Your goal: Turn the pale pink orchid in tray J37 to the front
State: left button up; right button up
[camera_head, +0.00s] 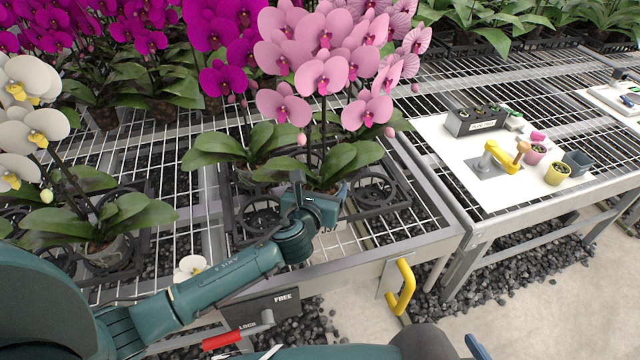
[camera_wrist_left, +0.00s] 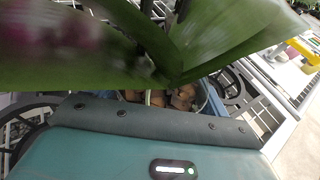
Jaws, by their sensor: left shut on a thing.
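The pale pink orchid (camera_head: 323,75) stands upright in a black tray (camera_head: 405,212) on the mesh bench; its blooms look toward me and a little to the side. Its leaves (camera_head: 345,165) spread over the pot. My left gripper (camera_head: 318,203) is low at the near side of this orchid, shut on its pot, which is mostly hidden in the head view. In the left wrist view, bark in the clear pot (camera_wrist_left: 185,97) shows just beyond my gripper's body, under large green leaves (camera_wrist_left: 225,35). The fingertips are hidden there. I cannot read a tray label. My right gripper is out of view.
Magenta orchids (camera_head: 225,30) crowd behind, and white orchids (camera_head: 35,130) stand at the left. A yellow handle (camera_head: 402,287) and a red lever (camera_head: 222,341) are on the bench front. A side bench holds a white board (camera_head: 440,130) with small pots. Mesh is bare right of the tray.

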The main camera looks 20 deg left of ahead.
pick_arm(q)
jog(key=shift+h, duration=0.3)
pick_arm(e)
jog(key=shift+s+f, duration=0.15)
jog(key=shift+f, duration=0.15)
pick_arm(q)
jog(key=shift+f, duration=0.2)
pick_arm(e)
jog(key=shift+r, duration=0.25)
pick_arm(q)
jog(key=o, duration=1.2)
jog(key=shift+c, duration=0.2)
jog(key=shift+f, duration=0.15)
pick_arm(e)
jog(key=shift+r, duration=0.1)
